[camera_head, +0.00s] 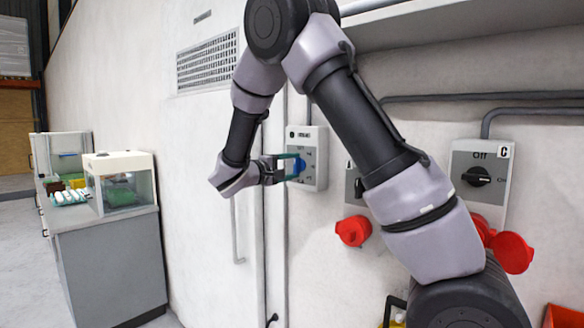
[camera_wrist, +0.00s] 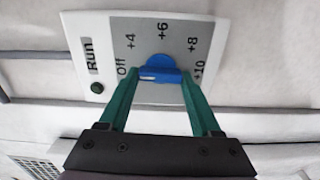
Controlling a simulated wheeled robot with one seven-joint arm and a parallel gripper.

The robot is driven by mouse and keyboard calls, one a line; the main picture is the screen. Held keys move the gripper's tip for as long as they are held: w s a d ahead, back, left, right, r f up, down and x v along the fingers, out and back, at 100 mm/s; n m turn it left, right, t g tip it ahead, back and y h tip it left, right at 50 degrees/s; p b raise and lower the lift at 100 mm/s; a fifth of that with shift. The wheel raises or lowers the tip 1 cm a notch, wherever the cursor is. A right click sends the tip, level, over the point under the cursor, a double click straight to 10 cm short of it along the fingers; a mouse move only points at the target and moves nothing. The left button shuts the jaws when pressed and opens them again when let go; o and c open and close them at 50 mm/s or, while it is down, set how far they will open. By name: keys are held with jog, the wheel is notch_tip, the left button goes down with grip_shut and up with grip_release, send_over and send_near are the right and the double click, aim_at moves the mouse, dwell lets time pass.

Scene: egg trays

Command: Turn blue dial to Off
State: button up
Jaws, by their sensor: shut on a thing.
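The blue dial (camera_wrist: 158,66) sits on a grey and white control box (camera_wrist: 103,27). In the head view the dial (camera_head: 299,166) is on the front of the wall box (camera_head: 322,160), partly hidden by my fingers. My gripper (camera_wrist: 156,82) is shut on the dial, one green finger on each side of its raised grip. The printed marks read Off, +4, +6, +8 and +10 around the dial. A white line on the grip lies on the half towards Off. I cannot tell exactly which mark it meets. The word Run stands beside a small dark round part (camera_wrist: 97,87).
A black rotary switch (camera_head: 477,177) marked Off and C is on the wall at right. Another switch (camera_head: 354,187) is partly hidden behind my arm. Red sockets (camera_head: 353,231) stick out below. A grey cabinet (camera_head: 109,265) with a clear-sided case (camera_head: 121,183) stands at left.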

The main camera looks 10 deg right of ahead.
jog(key=shift+f+n, duration=0.1)
jog(key=shift+n, duration=0.2)
dwell(0.4)
jog(key=o, duration=1.4)
jog(key=v, duration=1.1)
